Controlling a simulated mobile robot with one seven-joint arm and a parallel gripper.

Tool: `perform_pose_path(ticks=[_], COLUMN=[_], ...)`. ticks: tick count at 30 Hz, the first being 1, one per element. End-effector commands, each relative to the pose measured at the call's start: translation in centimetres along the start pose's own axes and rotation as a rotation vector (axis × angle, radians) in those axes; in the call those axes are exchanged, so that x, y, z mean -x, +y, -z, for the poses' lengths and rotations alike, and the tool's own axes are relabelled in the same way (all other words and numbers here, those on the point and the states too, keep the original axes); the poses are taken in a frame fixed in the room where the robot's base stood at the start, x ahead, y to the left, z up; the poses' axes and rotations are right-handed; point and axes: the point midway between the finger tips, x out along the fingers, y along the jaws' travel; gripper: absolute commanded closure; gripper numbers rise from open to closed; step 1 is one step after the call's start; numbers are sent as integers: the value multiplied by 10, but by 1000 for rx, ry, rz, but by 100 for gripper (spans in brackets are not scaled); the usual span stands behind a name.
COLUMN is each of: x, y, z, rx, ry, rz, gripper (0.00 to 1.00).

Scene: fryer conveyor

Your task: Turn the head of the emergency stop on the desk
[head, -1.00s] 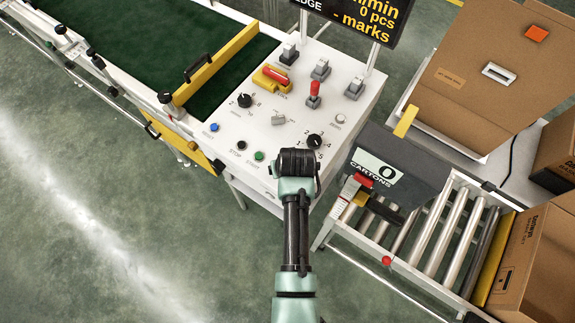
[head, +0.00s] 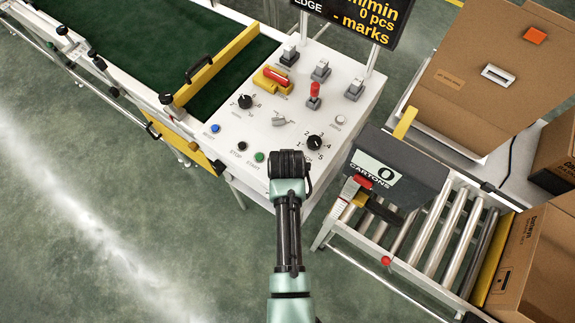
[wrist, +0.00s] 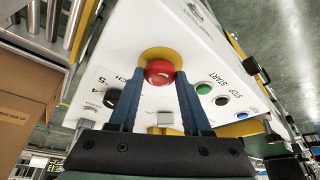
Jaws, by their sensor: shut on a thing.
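The emergency stop has a round red head (wrist: 160,72) on a yellow base (wrist: 158,54), set in the white desk. In the wrist view, my gripper (wrist: 160,78) has its two blue fingers on either side of the red head, closed on it. In the head view, my gripper (head: 291,163) is at the front edge of the desk, and my own arm hides the emergency stop there.
On the white desk (head: 222,125), a green button (head: 259,156), a black button (head: 242,145) and a black dial (head: 315,142) are close to my gripper. A dark cartons display (head: 400,165) and a roller conveyor (head: 432,225) stand to the right.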

Motion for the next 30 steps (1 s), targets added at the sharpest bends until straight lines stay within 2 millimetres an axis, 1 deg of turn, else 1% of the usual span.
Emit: perform_pose_path(ticks=[6,15,22,30], x=[0,-1,-1,-1], y=[-3,-4,-4,-5], z=[0,0,0,0], rx=[-159,-353,-443,-477], ry=[-2,-1,-3,-4], rz=[-67,-148,-185,-198], gripper=[100,100,100,100])
